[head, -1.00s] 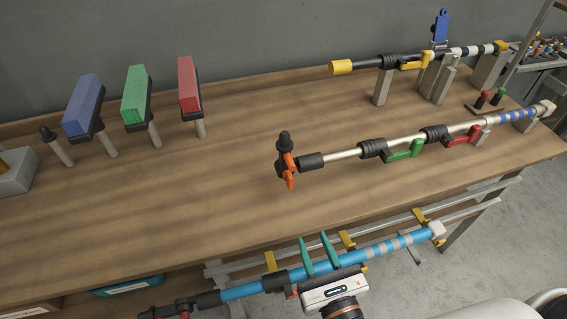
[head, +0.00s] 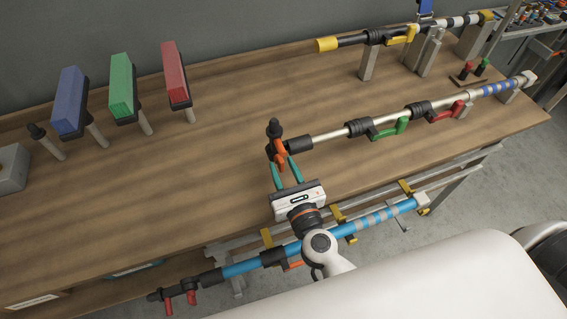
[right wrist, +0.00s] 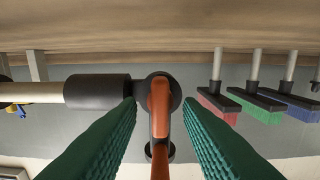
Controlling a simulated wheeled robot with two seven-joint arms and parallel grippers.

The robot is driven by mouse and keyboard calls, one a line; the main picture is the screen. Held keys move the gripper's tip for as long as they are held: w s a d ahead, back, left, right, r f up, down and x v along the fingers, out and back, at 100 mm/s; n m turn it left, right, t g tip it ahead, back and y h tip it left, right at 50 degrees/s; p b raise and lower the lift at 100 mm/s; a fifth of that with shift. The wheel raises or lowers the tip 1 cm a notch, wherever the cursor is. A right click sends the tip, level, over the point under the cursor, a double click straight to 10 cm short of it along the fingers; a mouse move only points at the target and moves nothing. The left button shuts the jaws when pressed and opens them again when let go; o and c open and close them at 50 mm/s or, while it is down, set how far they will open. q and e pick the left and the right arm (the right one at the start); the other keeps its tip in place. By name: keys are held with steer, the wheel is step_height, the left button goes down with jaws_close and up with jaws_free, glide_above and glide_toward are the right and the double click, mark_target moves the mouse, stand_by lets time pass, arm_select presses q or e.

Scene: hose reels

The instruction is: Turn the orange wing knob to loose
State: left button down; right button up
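The orange wing knob (head: 280,151) sits at the left end of a silver pole (head: 330,134) with black, green and red clamps, above the wooden bench. My right gripper (head: 284,168) reaches up to it from the bench's front edge, its teal fingers apart. In the right wrist view the orange knob (right wrist: 160,112) stands upright between the two teal fingertips (right wrist: 158,108), with a gap on each side. A black round hub (right wrist: 172,88) is behind the knob, and the black pole end (right wrist: 98,91) lies left of it. My left gripper is not in view.
A blue pole (head: 330,232) hangs along the bench's front, close below my right gripper. Blue (head: 80,100), green (head: 123,87) and red (head: 174,72) brush heads stand at the back left. A yellow-ended pole (head: 328,44) is at the back. The bench's left middle is clear.

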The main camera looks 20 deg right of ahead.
steer(key=shift+w, duration=0.2)
jaws_close()
